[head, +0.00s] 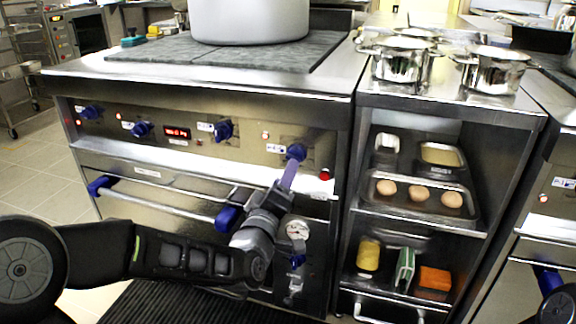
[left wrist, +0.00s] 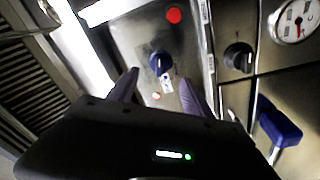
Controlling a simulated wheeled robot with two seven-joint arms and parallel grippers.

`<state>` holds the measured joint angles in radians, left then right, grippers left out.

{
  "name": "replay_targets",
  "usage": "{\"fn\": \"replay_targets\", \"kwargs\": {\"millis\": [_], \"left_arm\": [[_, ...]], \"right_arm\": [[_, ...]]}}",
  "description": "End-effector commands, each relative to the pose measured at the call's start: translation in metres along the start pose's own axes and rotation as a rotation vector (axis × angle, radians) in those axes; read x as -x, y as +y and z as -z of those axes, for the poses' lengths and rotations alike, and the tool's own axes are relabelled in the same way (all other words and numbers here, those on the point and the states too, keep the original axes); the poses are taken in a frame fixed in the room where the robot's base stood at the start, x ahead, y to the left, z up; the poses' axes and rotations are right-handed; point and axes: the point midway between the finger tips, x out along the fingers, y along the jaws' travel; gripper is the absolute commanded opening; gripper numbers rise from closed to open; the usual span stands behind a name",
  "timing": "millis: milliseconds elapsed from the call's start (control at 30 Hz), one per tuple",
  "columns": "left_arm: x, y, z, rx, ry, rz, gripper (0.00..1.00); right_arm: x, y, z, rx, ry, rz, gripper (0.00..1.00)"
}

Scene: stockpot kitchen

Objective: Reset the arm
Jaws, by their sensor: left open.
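My left arm comes in from the left in the head view. My left gripper (head: 290,168) has pale purple fingers and points up at the stove's front panel, just below the rightmost blue knob (head: 296,152). In the left wrist view the left gripper (left wrist: 159,77) is open, its two fingers apart with nothing held between them. A dark blue knob (left wrist: 160,63) lies ahead, between the fingertip lines; whether the fingers touch it cannot be told. My right gripper is not in view.
A big stockpot (head: 248,20) stands on the stove top (head: 140,58). An oven handle (head: 160,204) and a gauge (head: 297,229) are on the front below.

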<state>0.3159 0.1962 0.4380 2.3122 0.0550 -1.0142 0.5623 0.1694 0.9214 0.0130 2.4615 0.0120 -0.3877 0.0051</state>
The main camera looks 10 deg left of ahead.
Motion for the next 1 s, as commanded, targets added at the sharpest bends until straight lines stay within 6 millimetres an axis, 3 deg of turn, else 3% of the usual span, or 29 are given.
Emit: {"fn": "replay_targets", "kwargs": {"millis": [133,467,567,667,767,867,1000], "left_arm": [[0.009,0.000,0.000,0.001,0.000,0.001,0.58],[0.009,-0.001,-0.001,-0.011,-0.002,0.001,0.58],[0.009,-0.006,-0.010,-0.069,-0.040,0.023,0.58],[0.015,-0.034,-0.032,-0.168,-0.134,0.090,0.58],[0.026,-0.077,-0.065,-0.241,-0.258,0.177,0.58],[0.051,-0.130,-0.109,-0.302,-0.421,0.274,0.58],[0.109,-0.205,-0.178,-0.364,-0.685,0.404,0.58]], "right_arm": [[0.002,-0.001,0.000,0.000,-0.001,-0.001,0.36],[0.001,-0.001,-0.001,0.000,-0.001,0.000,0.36],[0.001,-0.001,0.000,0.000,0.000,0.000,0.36],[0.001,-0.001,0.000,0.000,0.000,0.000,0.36],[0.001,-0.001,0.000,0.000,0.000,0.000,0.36],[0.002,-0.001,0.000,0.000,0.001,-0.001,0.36],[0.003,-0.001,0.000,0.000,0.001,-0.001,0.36]]}}
